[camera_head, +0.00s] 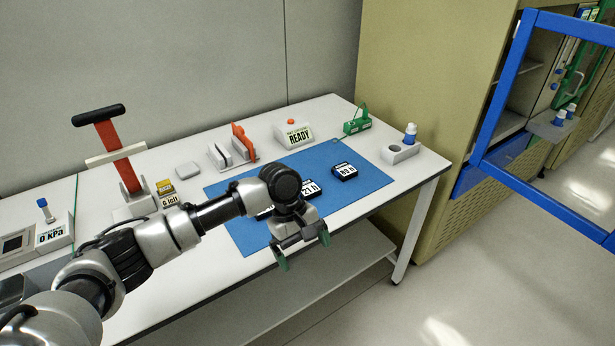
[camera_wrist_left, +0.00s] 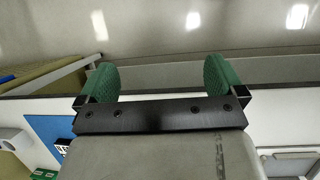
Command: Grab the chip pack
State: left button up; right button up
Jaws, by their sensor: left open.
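Small dark packs with white labels lie on the blue mat (camera_head: 235,232). One pack (camera_head: 345,172) sits toward the right of the mat, uncovered. Another pack (camera_head: 311,188), whose label seems to end in "21 h", is partly hidden behind my left wrist. A dark edge of a further pack shows beside my arm, mostly hidden. My left gripper (camera_head: 304,251) is open and empty, in front of the packs near the table's front edge. In the left wrist view its green fingers (camera_wrist_left: 160,82) are spread with nothing between them. My right gripper is not in view.
A white box marked READY (camera_head: 294,136), a green device (camera_head: 357,121) and a white holder with a blue-capped bottle (camera_head: 401,153) stand behind the mat.

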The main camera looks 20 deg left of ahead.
aim_at(310, 190)
jog(key=i+j, duration=0.2)
jog(key=i, duration=0.15)
jog(key=i+j, duration=0.15)
jog(key=i, duration=0.2)
jog(key=i+j, duration=0.2)
jog(key=i, duration=0.15)
